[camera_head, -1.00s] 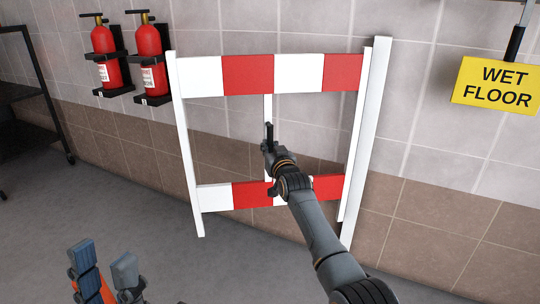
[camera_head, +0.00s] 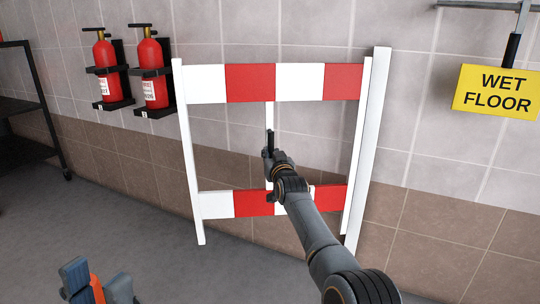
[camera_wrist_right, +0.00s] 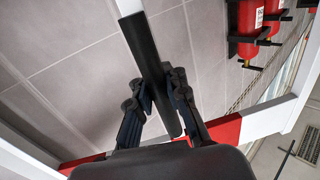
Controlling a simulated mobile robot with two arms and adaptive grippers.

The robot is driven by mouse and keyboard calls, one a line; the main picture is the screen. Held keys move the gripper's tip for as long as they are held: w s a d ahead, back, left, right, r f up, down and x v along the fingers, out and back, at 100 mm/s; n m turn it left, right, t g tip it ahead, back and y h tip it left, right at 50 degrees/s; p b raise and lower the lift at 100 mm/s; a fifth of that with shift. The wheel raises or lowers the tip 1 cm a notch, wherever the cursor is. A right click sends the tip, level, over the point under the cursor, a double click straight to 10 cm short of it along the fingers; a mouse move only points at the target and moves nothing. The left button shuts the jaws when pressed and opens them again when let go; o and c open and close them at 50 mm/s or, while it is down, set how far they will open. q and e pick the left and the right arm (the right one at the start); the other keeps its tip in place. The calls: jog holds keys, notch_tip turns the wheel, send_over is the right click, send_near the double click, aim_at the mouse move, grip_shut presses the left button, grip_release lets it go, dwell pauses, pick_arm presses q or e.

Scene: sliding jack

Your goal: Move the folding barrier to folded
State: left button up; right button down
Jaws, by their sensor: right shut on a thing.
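The folding barrier stands upright in front of the tiled wall in the head view, with a red-and-white top rail (camera_head: 250,83), a similar lower rail (camera_head: 219,204) and white side posts. A taller white post (camera_head: 372,130) stands at its right edge. A thin white upright bar (camera_head: 269,117) with a black grip crosses the middle. My right gripper (camera_head: 269,153) is at this grip. In the right wrist view, my right gripper's fingers (camera_wrist_right: 162,95) close around the black grip (camera_wrist_right: 150,62). My left gripper (camera_head: 98,284) is low at the left, fingers apart around an orange part, away from the barrier.
Two red fire extinguishers (camera_head: 151,73) hang on the wall left of the barrier. A black shelf (camera_head: 25,110) stands at the far left. A yellow wet floor sign (camera_head: 497,90) hangs at the right. The grey floor (camera_head: 150,235) left of the barrier is clear.

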aim_at(271, 156)
jog(key=c, duration=1.3)
grip_release()
jog(key=shift+o, duration=0.2)
jog(key=shift+s+d, duration=0.1)
jog(key=shift+d, duration=0.05)
jog(key=shift+s+d, duration=0.15)
jog(key=shift+s, duration=0.25)
jog(key=shift+a+v, duration=0.2)
jog(key=shift+v, duration=0.8)
jog(key=v, duration=0.9)
